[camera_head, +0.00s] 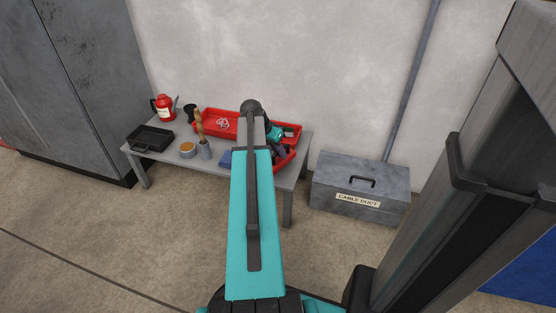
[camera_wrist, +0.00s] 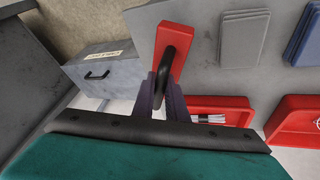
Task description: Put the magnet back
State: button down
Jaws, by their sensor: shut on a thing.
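The magnet (camera_wrist: 177,42) is a red bar with a black loop handle in the wrist view. My gripper (camera_wrist: 165,82) is shut on the black handle, and the red bar extends beyond the fingertips. The bar overlaps the grey table (camera_wrist: 203,80) in this view; I cannot tell whether it touches it. In the head view my arm hides most of the gripper and the magnet.
A grey cable duct box (camera_head: 335,187) stands on the floor right of the table. Grey (camera_wrist: 245,38) and blue (camera_wrist: 307,42) stacks lie near the magnet.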

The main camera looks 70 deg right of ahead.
jog(key=shift+w+d, duration=0.2)
jog(key=shift+d, duration=0.15)
jog(key=shift+f+b, duration=1.15)
jog(key=shift+f, duration=0.65)
jog(key=c, duration=1.8)
grip_release()
jog(key=shift+f, duration=0.1)
jog(key=shift+o, duration=0.2)
jog(key=p+v, duration=0.5)
jog(key=v, duration=0.7)
